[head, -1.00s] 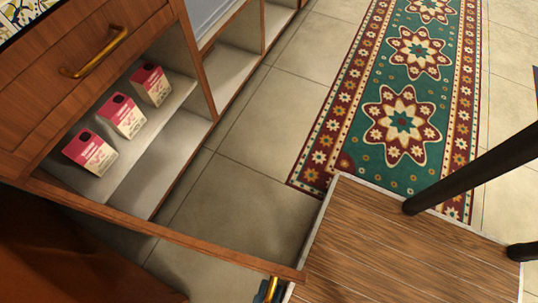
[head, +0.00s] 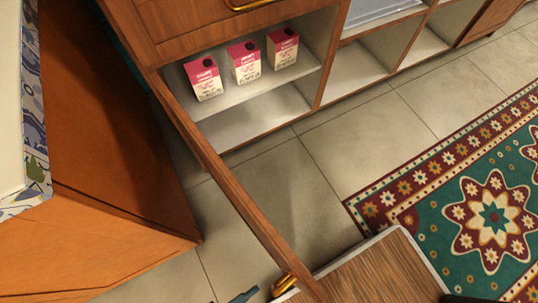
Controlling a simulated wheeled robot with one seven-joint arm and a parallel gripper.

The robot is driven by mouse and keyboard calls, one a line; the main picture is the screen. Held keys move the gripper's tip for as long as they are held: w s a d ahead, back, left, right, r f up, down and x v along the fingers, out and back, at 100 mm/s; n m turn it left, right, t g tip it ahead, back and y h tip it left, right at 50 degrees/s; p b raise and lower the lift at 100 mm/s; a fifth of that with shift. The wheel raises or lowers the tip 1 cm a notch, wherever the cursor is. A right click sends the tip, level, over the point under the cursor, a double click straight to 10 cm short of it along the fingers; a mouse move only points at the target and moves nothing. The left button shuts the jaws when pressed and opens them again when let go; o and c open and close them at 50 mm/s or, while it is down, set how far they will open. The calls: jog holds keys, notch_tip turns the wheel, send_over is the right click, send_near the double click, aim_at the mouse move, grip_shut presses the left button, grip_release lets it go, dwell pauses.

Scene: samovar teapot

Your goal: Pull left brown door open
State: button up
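The left brown door (head: 235,195) stands wide open, swung out from the cabinet and seen nearly edge-on from above. Its gold handle (head: 285,285) shows near the door's outer end at the bottom of the head view. A small dark blue-grey tip (head: 240,297), probably part of my gripper, shows left of the handle, cut off by the lower edge. Whether it touches the handle or door cannot be seen. The opened compartment holds three pink-and-white cartons (head: 243,62) on its shelf (head: 255,90); the lower space is empty.
An orange-brown cabinet side (head: 110,170) with a patterned top edge (head: 35,150) stands at the left. A wooden surface (head: 375,270) with a pale rim lies close by the door's outer end. A patterned rug (head: 480,200) is at right. Bare tiles (head: 320,185) lie between.

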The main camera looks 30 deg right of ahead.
jog(key=shift+s+a, duration=0.2)
jog(key=shift+a, duration=1.2)
